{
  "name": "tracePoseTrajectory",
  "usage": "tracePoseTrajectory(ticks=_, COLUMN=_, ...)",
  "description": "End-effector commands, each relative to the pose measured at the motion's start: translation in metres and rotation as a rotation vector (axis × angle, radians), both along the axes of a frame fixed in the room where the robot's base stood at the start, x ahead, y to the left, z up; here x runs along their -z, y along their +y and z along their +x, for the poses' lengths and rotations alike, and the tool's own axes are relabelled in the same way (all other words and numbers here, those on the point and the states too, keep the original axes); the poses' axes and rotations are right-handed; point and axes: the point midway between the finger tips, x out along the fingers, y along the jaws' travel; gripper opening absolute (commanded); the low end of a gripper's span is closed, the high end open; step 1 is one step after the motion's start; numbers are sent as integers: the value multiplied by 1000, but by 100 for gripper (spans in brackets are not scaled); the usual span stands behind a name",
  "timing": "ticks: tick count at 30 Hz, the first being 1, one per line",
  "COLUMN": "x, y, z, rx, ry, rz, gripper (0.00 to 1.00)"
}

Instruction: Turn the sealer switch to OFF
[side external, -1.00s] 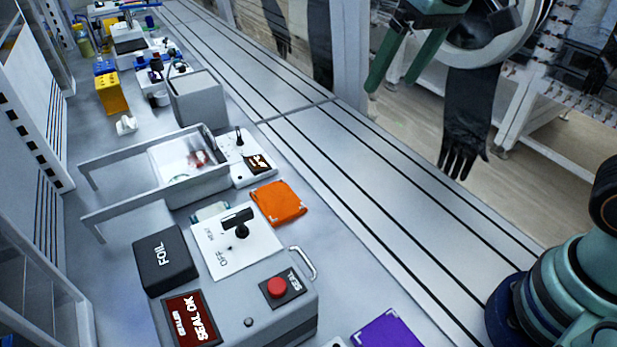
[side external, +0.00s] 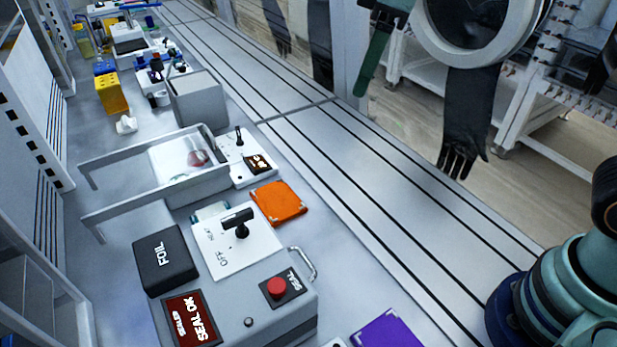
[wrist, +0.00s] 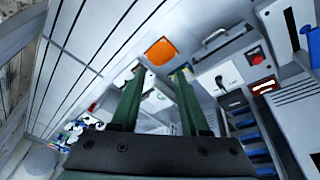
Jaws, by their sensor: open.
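The sealer switch (side external: 238,222) is a black bar handle on a white plate (side external: 262,245) on top of the grey sealer (side external: 240,318). The plate has HEAT and OFF labels, and the handle's bar lies nearer the HEAT label. In the wrist view the switch (wrist: 220,81) is small, to the right of my fingers. My gripper (wrist: 158,73) is open and empty, its two green fingers apart. In the side view one green finger shows high at the top, far from the switch; the rest is mostly out of frame.
Beside the switch are a black FOIL block (side external: 163,262), a red SEAL button (side external: 277,287), a metal handle (side external: 304,265) and a lit SEAL OK display (side external: 191,318). The slotted bench (side external: 390,215) to the right is clear.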

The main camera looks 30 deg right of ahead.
Motion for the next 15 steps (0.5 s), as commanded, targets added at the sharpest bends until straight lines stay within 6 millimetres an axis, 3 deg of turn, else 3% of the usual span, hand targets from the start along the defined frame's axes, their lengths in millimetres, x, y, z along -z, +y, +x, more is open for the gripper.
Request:
tracePoseTrajectory(ticks=1, x=0, y=23, z=6, rx=-88, ry=24, rz=-20, gripper=45)
tracePoseTrajectory(ticks=9, x=7, y=134, z=12, rx=-538, ry=129, rz=-125, gripper=45)
tracePoseTrajectory(ticks=15, x=20, y=191, z=0, rx=-770, ry=180, rz=-177, gripper=45)
